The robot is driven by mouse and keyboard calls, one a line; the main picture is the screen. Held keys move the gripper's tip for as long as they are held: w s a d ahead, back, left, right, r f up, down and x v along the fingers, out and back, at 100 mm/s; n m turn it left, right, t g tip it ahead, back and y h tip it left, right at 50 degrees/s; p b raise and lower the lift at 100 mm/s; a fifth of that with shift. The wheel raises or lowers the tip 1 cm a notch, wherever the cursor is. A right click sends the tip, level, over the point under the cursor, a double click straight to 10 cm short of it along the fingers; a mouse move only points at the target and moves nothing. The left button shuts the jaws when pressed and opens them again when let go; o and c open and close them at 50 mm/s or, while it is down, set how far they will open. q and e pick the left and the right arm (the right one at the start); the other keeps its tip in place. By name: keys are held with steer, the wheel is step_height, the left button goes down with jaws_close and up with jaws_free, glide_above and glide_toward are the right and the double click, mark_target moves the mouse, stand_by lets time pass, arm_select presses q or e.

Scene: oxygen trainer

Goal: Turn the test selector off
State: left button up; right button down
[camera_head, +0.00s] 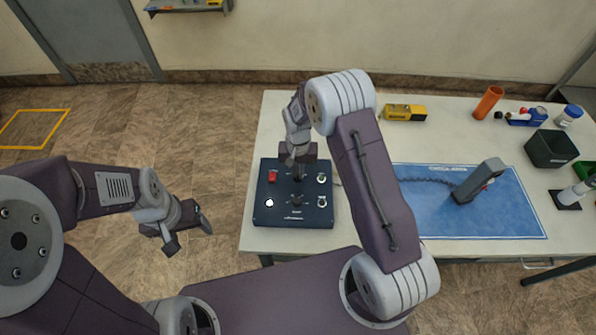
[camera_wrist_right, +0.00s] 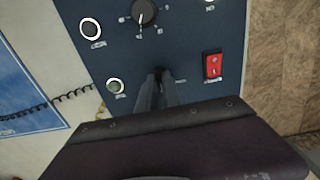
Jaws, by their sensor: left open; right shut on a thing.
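A dark blue control panel (camera_head: 308,215) lies on the left part of the table. My right gripper (camera_head: 297,172) comes down onto its far middle part. In the right wrist view the gripper's fingers (camera_wrist_right: 158,80) are close together on a small dark control, mostly hidden between them. A round black knob with a white mark (camera_wrist_right: 144,12) and labels around it sits apart from the fingers; it also shows in the head view (camera_head: 296,200). The labels are too small to read, so I cannot tell which control is the test selector. My left gripper (camera_head: 188,236) is open and empty, left of the table.
The panel also has a red rocker switch (camera_wrist_right: 212,65), a greenish round button (camera_wrist_right: 115,86) and a dark white-ringed button (camera_wrist_right: 90,29). A blue mat (camera_head: 420,218) with a grey corded device (camera_head: 481,181) lies to the right. A yellow device (camera_head: 405,112) is behind.

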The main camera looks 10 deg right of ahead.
mark_target(298, 175)
stand_by(0.3)
steer(key=c, duration=1.5)
jaws_free()
steer(key=shift+r, duration=0.15)
step_height(298, 175, up, 9)
steer(key=shift+f+b, duration=0.1)
steer(key=shift+b, duration=0.3)
